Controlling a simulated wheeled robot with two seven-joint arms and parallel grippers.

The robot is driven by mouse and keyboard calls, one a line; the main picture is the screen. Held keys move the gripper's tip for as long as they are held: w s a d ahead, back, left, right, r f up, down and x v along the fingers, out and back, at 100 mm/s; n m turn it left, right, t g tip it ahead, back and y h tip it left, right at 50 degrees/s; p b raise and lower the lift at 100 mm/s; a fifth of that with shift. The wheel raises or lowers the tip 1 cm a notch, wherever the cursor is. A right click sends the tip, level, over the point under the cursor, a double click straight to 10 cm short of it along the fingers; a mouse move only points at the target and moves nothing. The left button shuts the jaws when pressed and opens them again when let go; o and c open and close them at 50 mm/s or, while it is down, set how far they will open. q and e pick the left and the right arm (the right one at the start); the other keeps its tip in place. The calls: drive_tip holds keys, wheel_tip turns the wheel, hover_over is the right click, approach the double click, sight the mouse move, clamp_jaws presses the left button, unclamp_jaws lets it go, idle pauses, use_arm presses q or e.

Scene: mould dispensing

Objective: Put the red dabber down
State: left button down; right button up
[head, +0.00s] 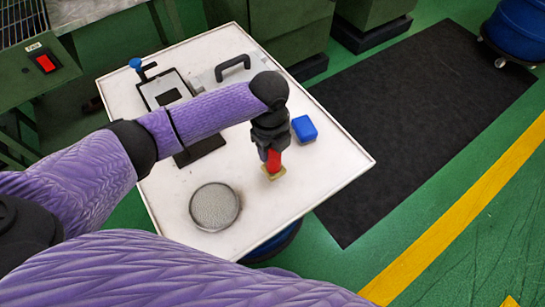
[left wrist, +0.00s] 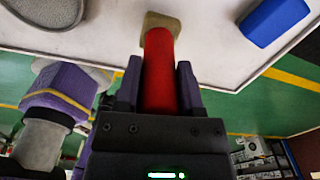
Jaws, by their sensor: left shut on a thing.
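The red dabber (head: 273,161) stands roughly upright with its yellowish pad (head: 273,174) at the lower end, at the white table top (head: 310,190). My left gripper (head: 268,150) is shut on the red dabber from above. In the left wrist view the red dabber (left wrist: 159,75) lies between the two fingers (left wrist: 159,90), and its tan pad (left wrist: 160,20) is at the white surface. I cannot tell whether the pad bears on the table or hangs just above it. My right gripper is not in view.
A round grey dish (head: 214,207) lies left of the dabber. A blue block (head: 304,129) is close by at its upper right. A dark-framed plate (head: 166,90) and a black-handled piece (head: 233,70) are at the back. The table's front right is clear.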

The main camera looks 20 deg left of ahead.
use_arm(q)
wheel_tip(320, 180, down, 2)
drive_tip(key=shift+f+b, duration=0.2)
drive_tip(key=shift+b, duration=0.2)
drive_tip(key=shift+f, duration=0.3)
drive_tip(key=shift+r, duration=0.2)
drive_tip(key=shift+f, duration=0.15)
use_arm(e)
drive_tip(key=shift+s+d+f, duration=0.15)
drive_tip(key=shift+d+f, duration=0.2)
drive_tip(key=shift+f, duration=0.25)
use_arm(q)
drive_tip(key=shift+c, duration=1.1)
unclamp_jaws()
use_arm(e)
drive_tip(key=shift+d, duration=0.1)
use_arm(q)
wheel_tip(320, 180, up, 12)
drive_tip(key=p, duration=0.4)
drive_tip(key=shift+a+r+p, duration=0.1)
drive_tip(key=shift+r+p, duration=0.1)
drive_tip(key=shift+p, duration=0.2)
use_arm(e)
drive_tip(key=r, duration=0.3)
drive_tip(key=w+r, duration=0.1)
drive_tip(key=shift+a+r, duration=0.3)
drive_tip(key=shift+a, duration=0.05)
use_arm(q)
drive_tip(key=shift+f, duration=0.1)
